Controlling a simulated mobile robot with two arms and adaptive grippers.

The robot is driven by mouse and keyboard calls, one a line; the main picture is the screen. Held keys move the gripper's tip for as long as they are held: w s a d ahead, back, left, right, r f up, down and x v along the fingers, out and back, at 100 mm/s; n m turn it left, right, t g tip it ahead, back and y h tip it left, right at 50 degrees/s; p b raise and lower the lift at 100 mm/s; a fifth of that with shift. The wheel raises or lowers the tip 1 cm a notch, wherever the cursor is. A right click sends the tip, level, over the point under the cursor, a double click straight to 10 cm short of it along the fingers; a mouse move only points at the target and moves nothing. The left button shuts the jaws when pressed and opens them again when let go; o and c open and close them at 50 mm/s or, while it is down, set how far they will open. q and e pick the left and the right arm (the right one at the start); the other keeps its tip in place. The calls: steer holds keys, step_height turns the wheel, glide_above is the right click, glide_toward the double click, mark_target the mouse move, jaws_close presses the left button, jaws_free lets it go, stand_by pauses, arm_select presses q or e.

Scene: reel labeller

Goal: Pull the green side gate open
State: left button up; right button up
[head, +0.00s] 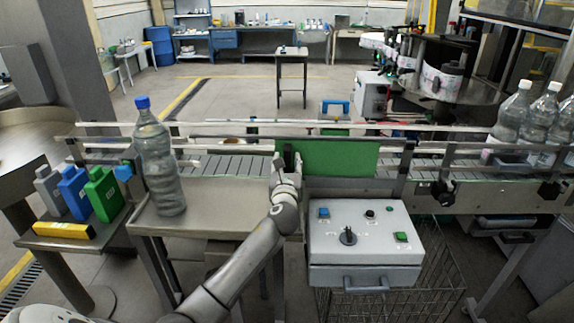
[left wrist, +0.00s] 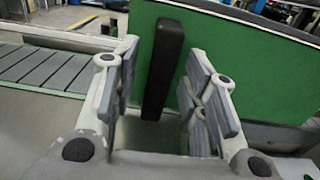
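The green side gate (head: 345,159) stands upright along the near side of the conveyor in the head view. In the left wrist view the gate (left wrist: 245,65) fills much of the upper right. Its black upright handle (left wrist: 164,55) is near the gate's left end. My left gripper (head: 286,165) is at that end of the gate. In the left wrist view the left gripper (left wrist: 161,85) is open, with one finger on each side of the handle and gaps between. The handle is mostly hidden in the head view. My right gripper is not in view.
A control box (head: 364,246) with a knob and buttons stands right of my left arm. A large bottle (head: 158,160) with a blue cap stands at the left, near several coloured containers (head: 75,190). Clear bottles (head: 545,118) stand at the conveyor's right end.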

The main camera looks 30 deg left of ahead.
mark_target(303, 156)
arm_select(q)
jaws_close()
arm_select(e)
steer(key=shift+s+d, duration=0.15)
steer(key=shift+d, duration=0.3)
arm_select(q)
steer(key=w+d, duration=0.2)
steer(key=d, duration=0.1)
steer(key=shift+d, duration=0.3)
steer(key=shift+w+d, duration=0.3)
steer(key=shift+d, duration=0.1)
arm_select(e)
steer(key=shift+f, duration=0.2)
arm_select(q)
steer(key=shift+c, duration=0.3)
jaws_free()
steer(key=shift+s+a, duration=0.1)
steer(key=shift+a, duration=0.05)
steer(key=shift+o, duration=1)
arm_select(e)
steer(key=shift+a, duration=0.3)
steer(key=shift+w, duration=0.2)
